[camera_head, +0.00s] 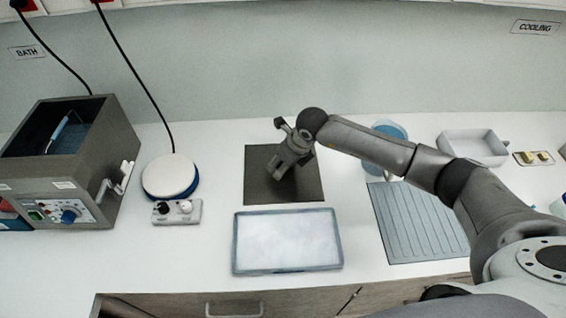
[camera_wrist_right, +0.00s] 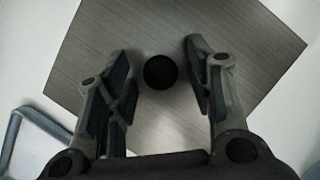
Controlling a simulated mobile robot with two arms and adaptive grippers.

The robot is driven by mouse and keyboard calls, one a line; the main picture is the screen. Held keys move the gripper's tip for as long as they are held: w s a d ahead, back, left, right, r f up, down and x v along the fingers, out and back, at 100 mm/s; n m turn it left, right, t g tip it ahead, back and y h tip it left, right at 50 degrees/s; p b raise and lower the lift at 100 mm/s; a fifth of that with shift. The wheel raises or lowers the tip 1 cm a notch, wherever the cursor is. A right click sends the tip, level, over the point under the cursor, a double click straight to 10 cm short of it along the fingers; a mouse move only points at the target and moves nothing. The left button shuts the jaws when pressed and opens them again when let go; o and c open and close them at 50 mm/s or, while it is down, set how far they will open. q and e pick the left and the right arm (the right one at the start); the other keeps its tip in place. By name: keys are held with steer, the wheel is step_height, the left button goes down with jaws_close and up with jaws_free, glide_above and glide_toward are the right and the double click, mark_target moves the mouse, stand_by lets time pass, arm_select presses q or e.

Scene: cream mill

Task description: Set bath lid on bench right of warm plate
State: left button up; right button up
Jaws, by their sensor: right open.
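The bath lid, a dark grey square plate (camera_head: 258,166), lies flat on the bench to the right of the warm plate (camera_head: 170,176), a white round disc with a blue rim. In the right wrist view the lid (camera_wrist_right: 200,25) fills most of the picture, with its round black knob (camera_wrist_right: 160,72) in the middle. My right gripper (camera_head: 286,166) is over the lid, its open fingers on either side of the knob without visible contact. The gripper hides the knob in the head view. The grey bath (camera_head: 115,150) at the left stands uncovered. My left gripper is out of view.
A control box (camera_head: 177,211) sits in front of the warm plate. A pale tray (camera_head: 237,243) lies in front of the lid. A ribbed grey mat (camera_head: 420,225), a blue round container (camera_head: 390,130) and a white bin (camera_head: 472,147) are at right. Cords hang behind.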

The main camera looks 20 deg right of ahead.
steer(key=b+v, duration=0.4)
steer(key=v, duration=0.8)
stand_by(0.4)
